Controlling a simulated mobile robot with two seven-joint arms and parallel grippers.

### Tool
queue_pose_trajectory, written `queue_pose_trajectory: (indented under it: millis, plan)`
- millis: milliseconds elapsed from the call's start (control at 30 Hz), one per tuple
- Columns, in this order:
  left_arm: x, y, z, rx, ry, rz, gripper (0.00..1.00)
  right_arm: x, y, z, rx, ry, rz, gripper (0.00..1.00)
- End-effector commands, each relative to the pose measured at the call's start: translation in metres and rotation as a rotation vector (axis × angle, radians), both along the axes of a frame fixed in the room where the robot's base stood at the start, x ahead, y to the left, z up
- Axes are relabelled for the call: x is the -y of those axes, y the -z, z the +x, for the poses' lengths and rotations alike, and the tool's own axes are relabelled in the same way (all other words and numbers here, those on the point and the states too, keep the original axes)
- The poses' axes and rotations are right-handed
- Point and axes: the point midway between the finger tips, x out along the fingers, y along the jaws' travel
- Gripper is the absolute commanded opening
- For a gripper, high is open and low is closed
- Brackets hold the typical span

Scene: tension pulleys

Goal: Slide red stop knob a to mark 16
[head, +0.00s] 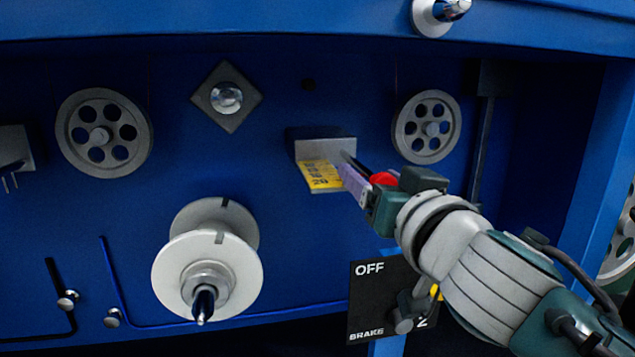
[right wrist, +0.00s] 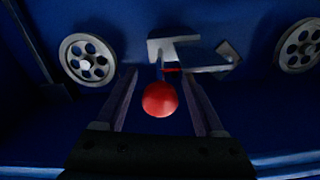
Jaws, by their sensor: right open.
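The red stop knob (head: 383,179) shows beside my right gripper in the head view, partly covered by it. In the right wrist view the red knob (right wrist: 160,99) is a round ball between the two fingers, with gaps on both sides. My right gripper (head: 352,168) is open around the knob, its fingers pointing at the blue panel; it also shows in the right wrist view (right wrist: 162,82). I cannot read the knob's mark. My left gripper is not in view.
Spoked pulleys (head: 104,132) (head: 431,127) sit left and right on the blue panel. A large white spool (head: 207,265) juts out lower left. A black brake plate (head: 378,298) with a lever is below my right arm. A blue rail (head: 300,24) crosses the top.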

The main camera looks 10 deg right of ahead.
Motion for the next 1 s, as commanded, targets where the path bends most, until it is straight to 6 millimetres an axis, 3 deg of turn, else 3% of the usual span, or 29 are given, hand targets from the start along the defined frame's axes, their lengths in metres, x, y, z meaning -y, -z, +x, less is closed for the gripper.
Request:
queue_pose_trajectory:
  millis: [200,533,1000]
  plan:
    - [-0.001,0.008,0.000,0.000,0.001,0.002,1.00,-0.001,0.001,0.018,0.000,-0.001,0.000,0.71]
    - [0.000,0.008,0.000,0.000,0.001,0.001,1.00,-0.001,0.000,0.021,-0.001,0.000,0.000,0.70]
    - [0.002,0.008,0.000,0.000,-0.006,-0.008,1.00,-0.001,0.000,0.020,-0.001,0.000,0.000,0.17]
